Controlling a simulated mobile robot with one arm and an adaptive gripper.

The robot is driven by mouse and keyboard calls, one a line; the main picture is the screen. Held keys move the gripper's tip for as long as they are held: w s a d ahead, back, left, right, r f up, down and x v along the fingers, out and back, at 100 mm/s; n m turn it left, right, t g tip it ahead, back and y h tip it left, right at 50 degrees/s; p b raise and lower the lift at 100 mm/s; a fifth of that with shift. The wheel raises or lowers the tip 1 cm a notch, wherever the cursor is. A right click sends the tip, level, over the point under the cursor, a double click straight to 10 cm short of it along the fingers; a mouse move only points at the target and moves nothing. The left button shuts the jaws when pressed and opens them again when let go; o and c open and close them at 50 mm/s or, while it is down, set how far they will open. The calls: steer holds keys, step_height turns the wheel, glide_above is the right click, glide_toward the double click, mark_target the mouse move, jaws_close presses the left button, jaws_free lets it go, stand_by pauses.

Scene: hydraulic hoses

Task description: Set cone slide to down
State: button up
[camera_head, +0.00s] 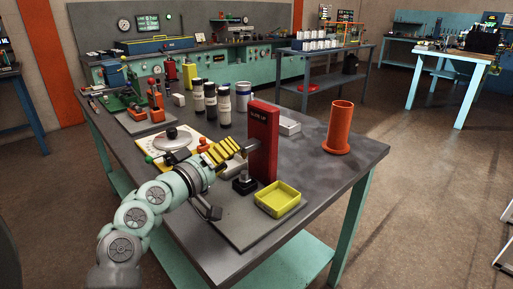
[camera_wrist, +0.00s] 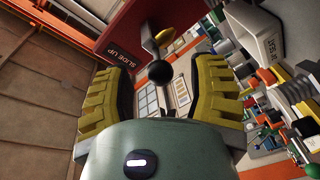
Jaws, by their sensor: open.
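A red upright post (camera_head: 264,150) with white lettering that looks like "SLIDE UP" stands on a grey plate on the table. In the wrist view the red panel (camera_wrist: 118,35) shows "SLIDE UP" at its edge. A metal lever with a black ball knob (camera_wrist: 159,72) sticks out from it toward the camera. My gripper (camera_head: 232,148) has yellow ribbed fingers and is at the left of the post. In the wrist view the open fingers (camera_wrist: 160,82) stand on either side of the knob, with gaps visible on both sides. In the head view the gripper hides the knob.
A yellow tray (camera_head: 278,199) and a small black fixture (camera_head: 244,183) sit near the post's base. An orange flanged tube (camera_head: 341,128) stands to the right. The table's right front is clear.

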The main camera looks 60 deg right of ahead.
steer(key=shift+s+d, duration=0.1)
steer(key=shift+d, duration=0.65)
steer(key=shift+o, duration=0.2)
jaws_close()
